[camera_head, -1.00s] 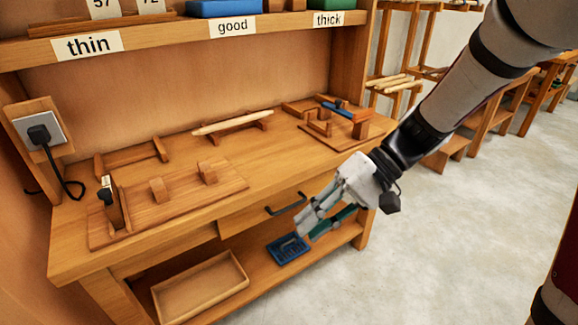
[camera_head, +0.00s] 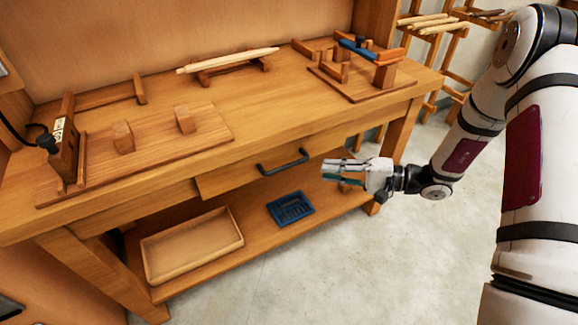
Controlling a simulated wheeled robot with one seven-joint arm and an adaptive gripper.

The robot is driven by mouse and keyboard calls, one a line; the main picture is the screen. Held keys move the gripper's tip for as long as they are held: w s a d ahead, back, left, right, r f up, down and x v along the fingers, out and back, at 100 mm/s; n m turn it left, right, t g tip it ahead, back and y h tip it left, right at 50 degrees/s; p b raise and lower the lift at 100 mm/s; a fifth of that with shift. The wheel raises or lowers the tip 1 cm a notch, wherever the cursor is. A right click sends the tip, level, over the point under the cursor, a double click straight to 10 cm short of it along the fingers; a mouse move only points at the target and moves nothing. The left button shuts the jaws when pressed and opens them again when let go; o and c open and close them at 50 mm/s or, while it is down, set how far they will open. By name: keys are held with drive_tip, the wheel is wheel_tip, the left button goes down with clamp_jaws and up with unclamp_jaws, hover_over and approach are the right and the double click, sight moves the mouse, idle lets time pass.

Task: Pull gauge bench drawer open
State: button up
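The gauge bench (camera_head: 150,179) is a wooden workbench. Its drawer (camera_head: 235,176) sits under the tabletop with a dark bar handle (camera_head: 283,162) on its front. The drawer looks shut, or nearly so. My gripper (camera_head: 326,169) is in the head view just right of the handle, with its fingers pointing left toward it. A gap shows between the fingertips and the handle in the picture. The fingers are seen side-on and small, so their opening is unclear. Nothing is seen held in them.
A wooden tray (camera_head: 150,262) and a blue tray (camera_head: 291,209) lie on the lower shelf. The benchtop holds wooden fixtures (camera_head: 123,137), a pale stick (camera_head: 228,60) on a rest and a blue-handled tool (camera_head: 360,50). The floor before the bench is clear.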

sight(288, 168)
drive_tip(key=b+x, duration=0.1)
drive_tip(key=x, duration=1.1)
drive_tip(key=shift+a+b, duration=0.3)
clamp_jaws()
